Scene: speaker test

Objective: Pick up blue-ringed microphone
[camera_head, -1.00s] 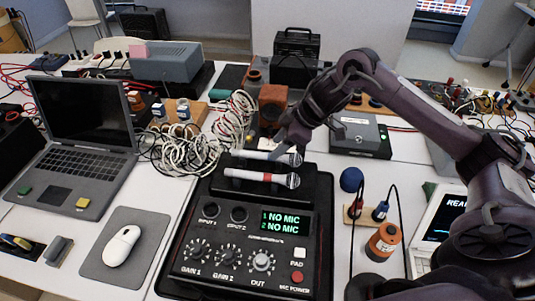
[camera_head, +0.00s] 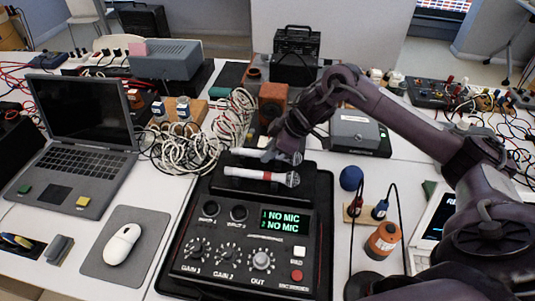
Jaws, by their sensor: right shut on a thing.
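Two white microphones lie crosswise on the rear of the black mixer (camera_head: 185,265). The rear microphone (camera_head: 243,152) is partly covered by my right gripper (camera_head: 278,152), which is shut on it from above. Any blue ring on it is hidden or too small to make out. The front microphone (camera_head: 244,172) has a red ring and a silver mesh head pointing right; it lies just in front of my gripper. The mixer's green display reads NO MIC on both lines. My left gripper is not in view.
A laptop (camera_head: 85,110) and mouse (camera_head: 121,244) are at left. Tangled white cables (camera_head: 232,118) and an orange-brown box (camera_head: 272,97) lie behind the mixer. A blue ball (camera_head: 351,178), plugs and an orange spool (camera_head: 383,241) stand to its right.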

